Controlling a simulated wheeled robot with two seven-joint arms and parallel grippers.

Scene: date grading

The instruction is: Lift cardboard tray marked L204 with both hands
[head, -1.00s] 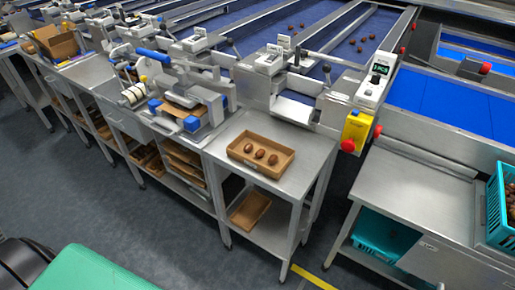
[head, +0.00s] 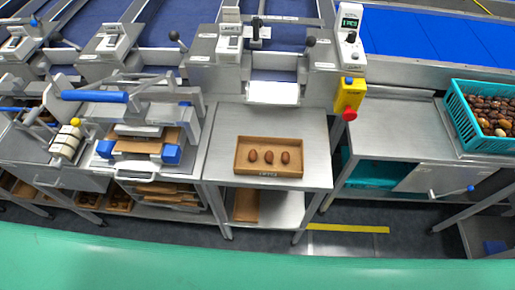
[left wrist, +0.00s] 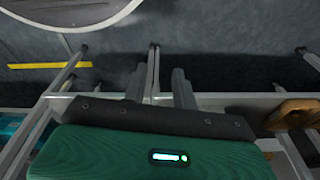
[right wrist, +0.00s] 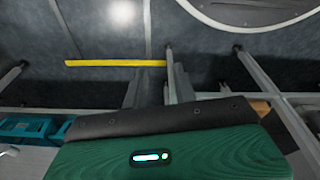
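A shallow brown cardboard tray (head: 241,168) sits on a small steel table (head: 225,130) in the middle of the head view. Three dark dates (head: 269,157) lie in a row in it. Its front wall carries a dark mark too small to read surely. My left gripper (left wrist: 158,80) shows in the left wrist view with its fingers apart and nothing between them. My right gripper (right wrist: 156,85) shows in the right wrist view, also with fingers apart and empty. Neither gripper is in the head view, and both appear away from the tray, over floor and table legs.
A weighing machine (head: 229,45) stands behind the table. A yellow box with a red button (head: 349,97) is at its back right. A teal crate of dates (head: 462,126) stands on the right table. A blue-handled press (head: 95,96) is at left. Another cardboard piece (head: 246,205) lies on the lower shelf.

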